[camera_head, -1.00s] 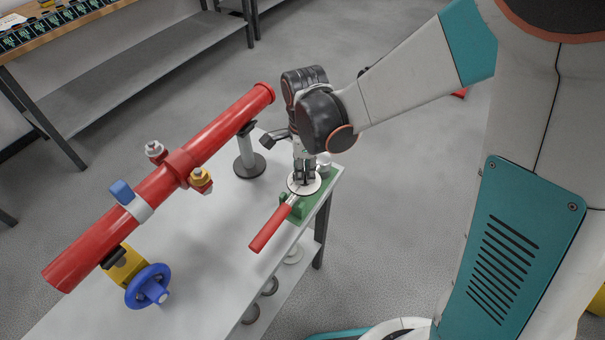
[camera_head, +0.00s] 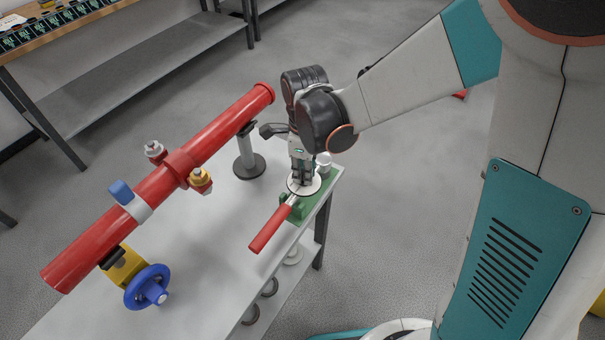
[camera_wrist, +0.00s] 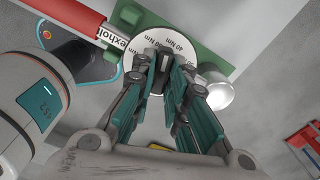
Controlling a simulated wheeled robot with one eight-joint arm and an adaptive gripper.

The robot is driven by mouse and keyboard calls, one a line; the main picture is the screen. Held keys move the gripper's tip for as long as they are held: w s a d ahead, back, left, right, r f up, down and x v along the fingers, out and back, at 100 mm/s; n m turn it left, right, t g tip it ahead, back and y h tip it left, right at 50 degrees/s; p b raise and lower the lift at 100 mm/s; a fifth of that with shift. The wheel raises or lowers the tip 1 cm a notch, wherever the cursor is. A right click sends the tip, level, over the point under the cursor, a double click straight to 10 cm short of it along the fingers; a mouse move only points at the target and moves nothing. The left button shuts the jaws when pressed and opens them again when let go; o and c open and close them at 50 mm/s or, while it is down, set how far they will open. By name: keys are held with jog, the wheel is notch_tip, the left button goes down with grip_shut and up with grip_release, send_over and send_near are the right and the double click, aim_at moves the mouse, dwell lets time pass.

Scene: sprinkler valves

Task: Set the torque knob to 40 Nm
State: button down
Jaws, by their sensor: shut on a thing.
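The torque wrench (camera_head: 268,230) has a red handle and lies in a green holder (camera_head: 297,214) near the right end of the table. Its round white dial (camera_head: 292,186) carries printed values; "40 Nm" and another "Nm" mark show in the wrist view on the dial (camera_wrist: 183,46). My gripper (camera_head: 303,182) points down over the dial. In the wrist view its fingers (camera_wrist: 163,62) are shut on the dark torque knob (camera_wrist: 163,50) at the dial's centre. The fingers hide most of the knob and part of the dial, so I cannot tell the setting.
A red pipe (camera_head: 215,144) with small fittings and a blue handwheel (camera_head: 147,288) rises across the table (camera_head: 190,260). A grey stand (camera_head: 246,155) supports it. A small white cup-like part (camera_head: 324,162) is close beside my gripper. Rings lie on the lower shelf.

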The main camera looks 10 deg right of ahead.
jog(key=shift+m, duration=1.4)
jog(key=shift+m, duration=0.8)
jog(key=c, duration=1.5)
grip_release()
notch_tip(320, 180, up, 6)
jog(key=p, duration=0.4)
